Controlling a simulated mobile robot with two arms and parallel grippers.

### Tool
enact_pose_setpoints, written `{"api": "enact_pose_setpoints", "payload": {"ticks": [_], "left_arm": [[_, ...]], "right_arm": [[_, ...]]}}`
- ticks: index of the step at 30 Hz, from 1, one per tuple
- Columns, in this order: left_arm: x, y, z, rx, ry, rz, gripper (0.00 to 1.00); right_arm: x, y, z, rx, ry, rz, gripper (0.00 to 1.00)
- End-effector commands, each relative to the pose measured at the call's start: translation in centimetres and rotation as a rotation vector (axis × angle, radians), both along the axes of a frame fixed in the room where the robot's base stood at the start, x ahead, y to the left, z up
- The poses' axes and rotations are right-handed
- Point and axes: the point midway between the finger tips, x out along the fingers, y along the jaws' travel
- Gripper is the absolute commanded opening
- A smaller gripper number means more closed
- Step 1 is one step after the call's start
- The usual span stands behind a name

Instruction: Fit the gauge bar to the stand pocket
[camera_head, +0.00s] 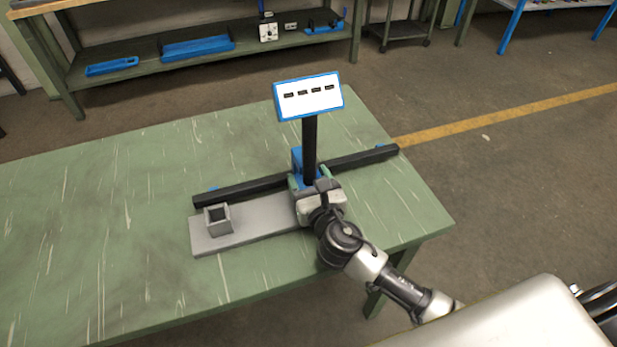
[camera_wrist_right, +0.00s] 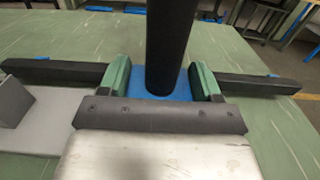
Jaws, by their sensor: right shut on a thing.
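A long black bar (camera_head: 240,189) runs across the table, behind a grey plate (camera_head: 265,223). On the plate's left part stands a hollow square pocket (camera_head: 217,219), its top open and apparently empty. An upright black post (camera_head: 309,150) carries a blue-framed white panel (camera_head: 309,96) with several dark marks. A blue block (camera_wrist_right: 140,83) is at the post's foot. I cannot tell which black piece is the gauge bar. My right gripper (camera_wrist_right: 160,85) has its green fingers on both sides of the blue block and is shut on it. The left gripper is out of view.
The green table (camera_head: 110,235) is clear on the left. Its right edge lies just beyond the black bar's right end. A shelf (camera_head: 190,60) with blue trays stands at the back, away from the table.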

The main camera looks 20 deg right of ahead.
Motion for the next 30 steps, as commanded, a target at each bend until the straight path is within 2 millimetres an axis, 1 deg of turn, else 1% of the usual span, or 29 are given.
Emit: {"api": "enact_pose_setpoints", "payload": {"ticks": [1, 18, 19, 24, 25, 30], "left_arm": [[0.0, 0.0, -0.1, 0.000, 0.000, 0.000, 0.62], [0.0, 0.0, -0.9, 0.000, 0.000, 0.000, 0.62], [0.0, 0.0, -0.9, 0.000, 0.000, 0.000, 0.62], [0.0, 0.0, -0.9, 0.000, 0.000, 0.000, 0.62], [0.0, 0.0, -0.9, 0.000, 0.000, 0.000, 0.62], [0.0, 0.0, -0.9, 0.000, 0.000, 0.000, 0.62]], "right_arm": [[0.1, 0.0, 0.3, 0.001, -0.009, 0.001, 0.00], [0.1, 0.0, -0.9, 0.000, -0.009, 0.001, 0.00], [0.1, 0.0, -0.9, 0.000, -0.010, 0.001, 0.65], [0.0, 0.0, -1.0, 0.000, -0.006, 0.001, 0.91], [0.0, 0.0, -1.0, 0.000, -0.005, 0.000, 0.93], [0.0, 0.0, -1.1, 0.000, -0.003, 0.000, 0.93]]}}
